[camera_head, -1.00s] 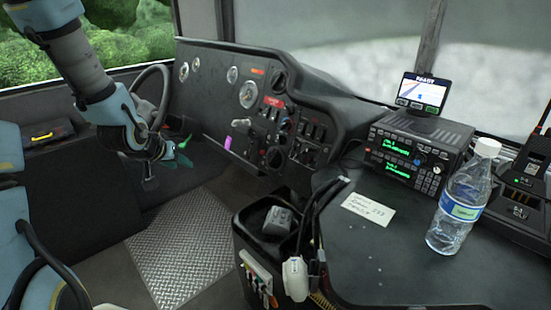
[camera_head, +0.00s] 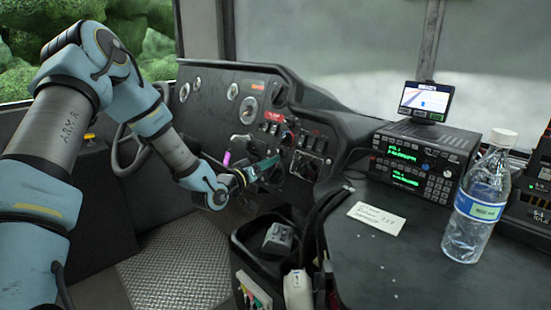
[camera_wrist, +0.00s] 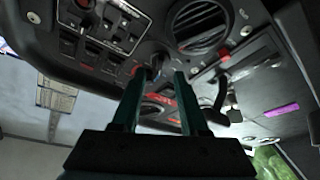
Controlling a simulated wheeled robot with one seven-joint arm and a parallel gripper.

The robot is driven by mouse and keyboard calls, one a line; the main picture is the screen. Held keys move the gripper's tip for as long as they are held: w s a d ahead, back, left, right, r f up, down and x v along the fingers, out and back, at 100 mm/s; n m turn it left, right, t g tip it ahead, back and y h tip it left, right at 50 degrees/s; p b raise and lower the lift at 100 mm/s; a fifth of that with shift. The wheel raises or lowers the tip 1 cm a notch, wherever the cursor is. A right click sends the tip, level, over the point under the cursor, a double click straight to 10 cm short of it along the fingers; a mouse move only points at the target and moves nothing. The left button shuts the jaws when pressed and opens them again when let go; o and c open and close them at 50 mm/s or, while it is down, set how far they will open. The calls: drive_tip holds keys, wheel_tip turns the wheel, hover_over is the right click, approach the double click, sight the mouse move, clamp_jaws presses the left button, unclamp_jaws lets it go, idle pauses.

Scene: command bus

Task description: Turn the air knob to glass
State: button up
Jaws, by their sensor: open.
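The dark dashboard panel (camera_head: 215,110) carries gauges, switches and knobs. A small dark knob (camera_wrist: 157,60) with blue beside it shows just past my fingertips in the wrist view. Red marks lie around it; I cannot read its pointer or labels, so I cannot confirm it is the air knob. In the head view, a knob area with red and blue marks (camera_head: 287,137) sits just above my fingertips. My gripper (camera_head: 277,160) has teal fingers pointing at the panel. In the wrist view my gripper (camera_wrist: 159,76) is open, with nothing between the fingers. Contact with the knob cannot be told.
A round vent (camera_wrist: 200,24) and rocker switches (camera_wrist: 104,30) are near the fingers. A dark lever (camera_wrist: 214,100) stands close to one finger. A purple tag (camera_head: 227,158) is on the panel. A radio (camera_head: 420,160) and water bottle (camera_head: 478,205) stand on the right console.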

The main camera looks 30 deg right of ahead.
sight(281, 154)
drive_tip(key=shift+x, duration=2.05)
drive_tip(key=shift+c, duration=0.2)
clamp_jaws()
